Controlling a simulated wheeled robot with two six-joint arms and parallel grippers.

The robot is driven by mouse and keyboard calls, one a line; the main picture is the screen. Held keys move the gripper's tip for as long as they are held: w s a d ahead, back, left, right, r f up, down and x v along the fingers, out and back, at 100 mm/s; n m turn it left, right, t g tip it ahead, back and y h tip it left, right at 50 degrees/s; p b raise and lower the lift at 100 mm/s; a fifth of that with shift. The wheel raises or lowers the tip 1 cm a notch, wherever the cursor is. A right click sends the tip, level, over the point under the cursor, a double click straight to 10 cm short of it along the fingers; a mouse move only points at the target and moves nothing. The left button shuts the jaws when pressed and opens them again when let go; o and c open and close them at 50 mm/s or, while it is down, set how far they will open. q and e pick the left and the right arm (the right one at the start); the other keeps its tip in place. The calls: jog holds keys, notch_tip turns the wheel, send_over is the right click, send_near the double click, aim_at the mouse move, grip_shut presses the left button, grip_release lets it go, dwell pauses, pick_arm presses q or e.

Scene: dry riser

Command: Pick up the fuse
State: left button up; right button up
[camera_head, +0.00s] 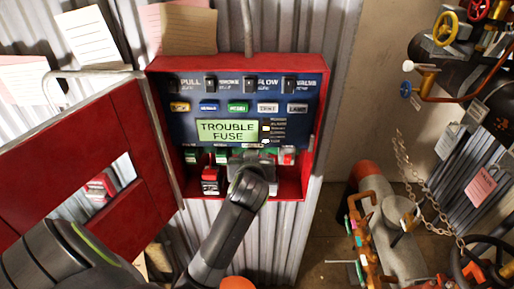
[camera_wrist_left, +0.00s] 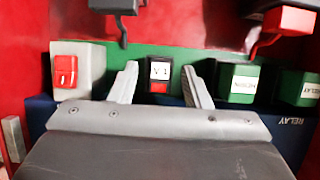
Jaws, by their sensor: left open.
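The red panel box (camera_head: 312,70) is open, and its display (camera_head: 227,131) reads "TROUBLE FUSE". My left gripper (camera_head: 258,158) reaches into its lower part and hides what is there in the head view. In the left wrist view the gripper (camera_wrist_left: 161,84) is open, its fingers on either side of a small piece (camera_wrist_left: 158,72) with a white "V 1" label and a red part. A gap shows beside each finger. No piece is readably marked as the fuse. A red block (camera_head: 210,181) also sits at the box's lower left. My right gripper is not in view.
Green relay blocks (camera_wrist_left: 238,82) stand right of the fingers in the wrist view; a pale block with a red switch (camera_wrist_left: 66,70) stands left. The red door (camera_head: 75,155) hangs open at left. Pipes with valve wheels (camera_head: 445,29) and a chain (camera_head: 415,190) are at right.

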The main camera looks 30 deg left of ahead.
pick_arm(q)
jog(key=shift+w+a+f, duration=0.1)
jog(key=shift+w, duration=0.05)
jog(key=shift+v, duration=0.85)
jog(key=shift+c, duration=0.8)
grip_shut()
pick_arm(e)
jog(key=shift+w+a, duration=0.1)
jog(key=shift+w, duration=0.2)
pick_arm(q)
jog(key=shift+r, duration=0.2)
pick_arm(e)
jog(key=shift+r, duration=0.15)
